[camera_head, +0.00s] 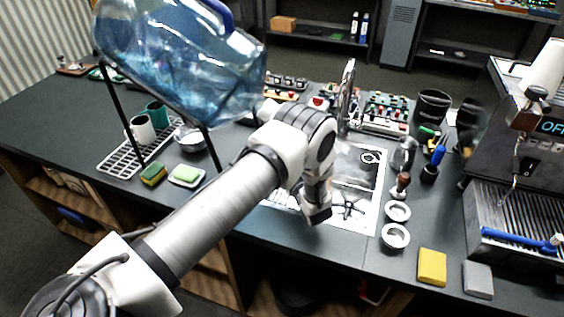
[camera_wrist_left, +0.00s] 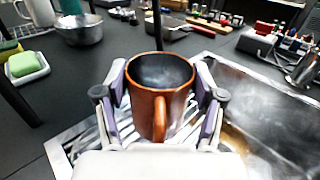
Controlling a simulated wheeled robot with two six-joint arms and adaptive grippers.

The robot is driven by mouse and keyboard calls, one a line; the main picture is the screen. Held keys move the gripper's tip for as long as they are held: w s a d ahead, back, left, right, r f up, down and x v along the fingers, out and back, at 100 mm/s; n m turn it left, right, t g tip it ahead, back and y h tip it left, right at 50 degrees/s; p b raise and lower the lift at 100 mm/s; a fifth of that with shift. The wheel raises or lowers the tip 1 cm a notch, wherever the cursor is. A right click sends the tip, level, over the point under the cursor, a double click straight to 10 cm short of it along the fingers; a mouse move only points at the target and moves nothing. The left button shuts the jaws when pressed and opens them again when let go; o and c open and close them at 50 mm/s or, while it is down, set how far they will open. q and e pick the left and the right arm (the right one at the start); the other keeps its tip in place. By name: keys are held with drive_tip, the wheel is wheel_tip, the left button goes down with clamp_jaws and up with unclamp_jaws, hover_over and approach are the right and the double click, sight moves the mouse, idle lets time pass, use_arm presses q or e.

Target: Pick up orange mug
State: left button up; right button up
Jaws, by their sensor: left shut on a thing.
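The orange mug (camera_wrist_left: 158,108) stands upright in the left wrist view, with its open rim toward me and its handle facing the camera. My left gripper (camera_wrist_left: 160,92) is shut on it, with one finger on each side of the mug's body. A slatted metal surface shows beneath and around the mug; I cannot tell whether the mug touches it. In the head view my left arm reaches over the counter toward the sink and hides the mug. My right gripper is in neither view.
The sink (camera_head: 357,180) lies beside the arm. A large blue water bottle (camera_head: 185,60) on a thin-legged stand rises at the left. A drying rack (camera_head: 122,160) with mugs, a green sponge (camera_wrist_left: 24,64) and a metal bowl (camera_wrist_left: 78,30) are nearby. The espresso machine (camera_head: 510,165) stands at the right.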

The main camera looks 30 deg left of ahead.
use_arm(q)
drive_tip(key=shift+w+r+b, duration=0.1)
drive_tip(key=shift+r+b, duration=0.6)
drive_tip(key=shift+r, duration=0.15)
drive_tip(key=s+d+r+p, duration=0.3)
drive_tip(key=s+d+p, duration=0.2)
drive_tip(key=s+d, duration=0.4)
drive_tip(key=shift+s, duration=2.1)
idle(1.3)
